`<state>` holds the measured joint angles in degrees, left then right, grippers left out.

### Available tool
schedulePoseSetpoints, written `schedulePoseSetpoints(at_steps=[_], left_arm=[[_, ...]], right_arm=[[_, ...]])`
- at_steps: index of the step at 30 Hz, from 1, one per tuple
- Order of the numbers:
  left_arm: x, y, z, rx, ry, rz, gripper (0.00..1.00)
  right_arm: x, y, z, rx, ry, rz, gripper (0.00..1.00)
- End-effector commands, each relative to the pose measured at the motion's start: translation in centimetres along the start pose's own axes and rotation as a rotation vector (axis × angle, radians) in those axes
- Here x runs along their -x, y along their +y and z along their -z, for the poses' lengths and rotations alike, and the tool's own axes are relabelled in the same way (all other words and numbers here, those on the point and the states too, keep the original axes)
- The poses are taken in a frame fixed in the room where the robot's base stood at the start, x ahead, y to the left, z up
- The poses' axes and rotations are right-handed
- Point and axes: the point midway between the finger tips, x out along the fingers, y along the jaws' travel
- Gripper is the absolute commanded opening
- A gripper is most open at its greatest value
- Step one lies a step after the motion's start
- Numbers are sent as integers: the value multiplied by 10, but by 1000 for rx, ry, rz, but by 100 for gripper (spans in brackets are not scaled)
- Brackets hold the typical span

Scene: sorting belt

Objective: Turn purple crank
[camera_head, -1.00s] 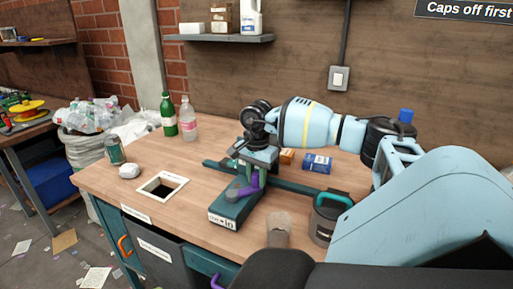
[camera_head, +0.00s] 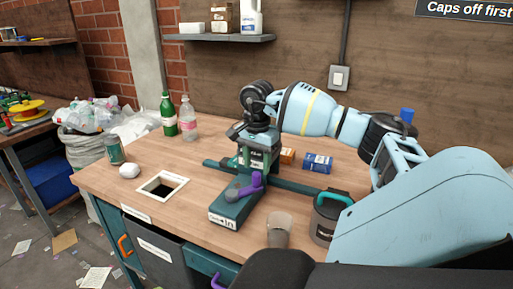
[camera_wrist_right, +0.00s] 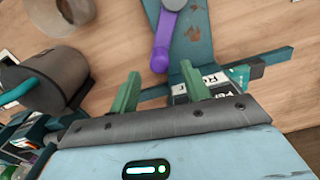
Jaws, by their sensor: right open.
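The purple crank (camera_head: 252,184) sits on top of a teal device (camera_head: 231,208) with a white label on its front, on the wooden workbench. In the right wrist view, the crank's purple handle (camera_wrist_right: 161,45) shows just beyond the fingertips, extending from a grey hub. My right gripper (camera_head: 254,154) points down just behind the crank. In the right wrist view, its green fingers (camera_wrist_right: 160,69) are spread apart with nothing held between them, and the crank handle's end lies ahead of the gap. I cannot tell whether they touch it. My left gripper is not in view.
A grey cup (camera_head: 279,230) and a dark canister with a teal handle (camera_head: 326,217) stand right of the device. A blue box (camera_head: 317,163) lies behind. A square white-rimmed hole (camera_head: 143,188) opens at left; bottles (camera_head: 169,116) stand at the back.

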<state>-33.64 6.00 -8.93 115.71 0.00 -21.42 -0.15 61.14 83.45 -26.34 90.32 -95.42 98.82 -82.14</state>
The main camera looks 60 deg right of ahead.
Motion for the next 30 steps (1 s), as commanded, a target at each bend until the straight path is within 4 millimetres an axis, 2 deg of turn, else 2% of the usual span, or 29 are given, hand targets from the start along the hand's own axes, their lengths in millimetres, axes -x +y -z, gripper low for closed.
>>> schedulePoseSetpoints(at_steps=[3, 9, 30], left_arm=[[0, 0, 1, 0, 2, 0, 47], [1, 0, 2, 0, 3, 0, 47], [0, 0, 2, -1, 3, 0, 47]], right_arm=[[17, -1, 0, 0, -1, 4, 47], [28, 0, 0, 1, -1, 1, 47], [28, 0, 0, 0, 0, 0, 47]])
